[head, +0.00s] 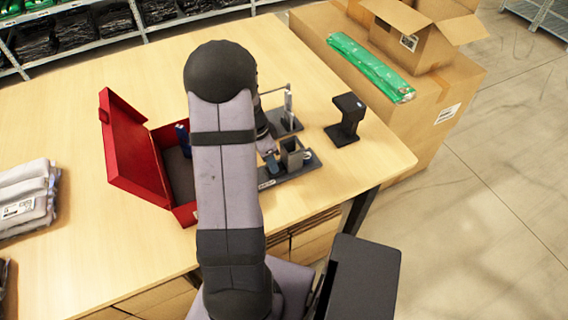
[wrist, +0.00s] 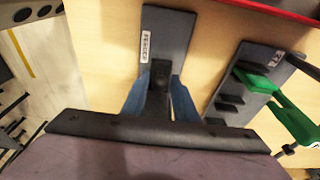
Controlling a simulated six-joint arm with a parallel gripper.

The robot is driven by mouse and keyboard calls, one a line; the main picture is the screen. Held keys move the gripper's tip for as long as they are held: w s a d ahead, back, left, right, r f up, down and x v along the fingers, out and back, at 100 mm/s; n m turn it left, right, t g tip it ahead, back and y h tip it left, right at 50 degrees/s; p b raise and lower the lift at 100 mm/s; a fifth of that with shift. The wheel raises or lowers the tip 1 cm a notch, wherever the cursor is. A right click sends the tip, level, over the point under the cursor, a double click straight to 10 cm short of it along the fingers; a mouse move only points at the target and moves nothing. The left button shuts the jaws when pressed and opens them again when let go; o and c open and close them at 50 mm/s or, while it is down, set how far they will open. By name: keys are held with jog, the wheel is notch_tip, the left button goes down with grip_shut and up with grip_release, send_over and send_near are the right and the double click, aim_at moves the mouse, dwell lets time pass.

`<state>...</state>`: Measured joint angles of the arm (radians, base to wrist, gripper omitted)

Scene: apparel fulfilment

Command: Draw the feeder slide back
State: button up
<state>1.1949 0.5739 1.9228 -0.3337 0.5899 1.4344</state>
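The feeder (wrist: 152,22) is a dark grey plate with a white label reading FEEDER, at the top centre of the wrist view. A small dark block (wrist: 160,72), apparently the slide's grip, stands on it. My gripper (wrist: 161,82) has its two blue fingers on either side of this block, very close to it. I cannot tell whether they press on it. In the head view the feeder (head: 304,168) lies on the table beside my arm, with a grey upright holder on it; my arm partly hides the gripper (head: 271,158) there.
A second dark fixture (wrist: 236,90) with a green part (wrist: 290,112) lies right of the feeder in the wrist view. An open red box (head: 135,160) stands left of my arm. A black stand (head: 345,120) is near the table's right edge. Grey folded garments (head: 28,200) lie at left.

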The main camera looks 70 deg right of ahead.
jog(key=c, duration=0.4)
jog(key=shift+w+a, duration=0.1)
jog(key=shift+w+a+b, duration=0.55)
jog(key=shift+w+a, duration=0.4)
jog(key=shift+a, duration=0.05)
jog(key=shift+w, duration=0.1)
jog(key=shift+w+a+b, duration=0.4)
jog(key=shift+w+a, duration=0.55)
jog(key=shift+a, duration=0.05)
jog(key=o, duration=0.8)
jog(key=shift+o, duration=0.2)
